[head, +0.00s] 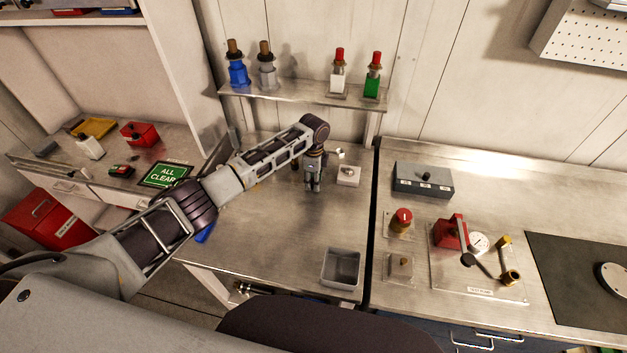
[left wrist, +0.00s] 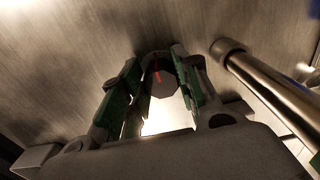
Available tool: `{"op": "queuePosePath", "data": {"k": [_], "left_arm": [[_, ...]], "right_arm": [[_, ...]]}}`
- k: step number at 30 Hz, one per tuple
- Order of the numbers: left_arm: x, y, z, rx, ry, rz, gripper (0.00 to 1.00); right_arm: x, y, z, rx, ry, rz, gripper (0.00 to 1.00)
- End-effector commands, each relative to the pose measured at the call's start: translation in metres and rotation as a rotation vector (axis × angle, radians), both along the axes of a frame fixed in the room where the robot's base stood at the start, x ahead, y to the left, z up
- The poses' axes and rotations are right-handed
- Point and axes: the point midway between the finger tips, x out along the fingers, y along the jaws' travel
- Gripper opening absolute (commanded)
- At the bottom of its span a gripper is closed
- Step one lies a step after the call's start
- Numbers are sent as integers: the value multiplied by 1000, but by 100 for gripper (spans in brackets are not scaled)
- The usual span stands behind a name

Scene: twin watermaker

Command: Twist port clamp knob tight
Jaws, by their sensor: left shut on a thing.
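The port clamp knob (left wrist: 163,82) is a dark, rounded, faceted knob with a red line on its face. It sits between the green-padded fingers of my left gripper (left wrist: 155,90) in the left wrist view, and the fingers are shut on it. In the head view my left gripper (head: 313,187) points down at the rear of the left steel bench, and it hides the knob there. My right gripper is in neither view.
A steel rod (left wrist: 275,82) runs close beside the fingers. A small white block (head: 348,175) stands just right of the gripper. A grey bin (head: 341,268) is at the bench front. A shelf (head: 305,95) with several bottle-like parts is behind. The bench middle is clear.

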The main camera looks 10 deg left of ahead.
Motion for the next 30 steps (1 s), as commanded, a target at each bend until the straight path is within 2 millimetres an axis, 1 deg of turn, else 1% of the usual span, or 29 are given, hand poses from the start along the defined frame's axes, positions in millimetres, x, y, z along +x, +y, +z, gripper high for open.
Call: {"op": "queuePosePath", "data": {"k": [1,13,14,18,19,30], "left_arm": [[2,-1,2,-3,-4,-6,8],[2,-1,2,-2,-5,-14,8],[2,-1,2,-2,-5,-14,33],[1,-1,2,-1,-4,-13,51],[1,-1,2,-1,-4,-13,54],[1,0,2,0,-1,-12,54]], "right_arm": [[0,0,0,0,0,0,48],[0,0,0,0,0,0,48],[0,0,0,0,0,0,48],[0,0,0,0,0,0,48],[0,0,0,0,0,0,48],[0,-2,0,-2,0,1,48]]}}
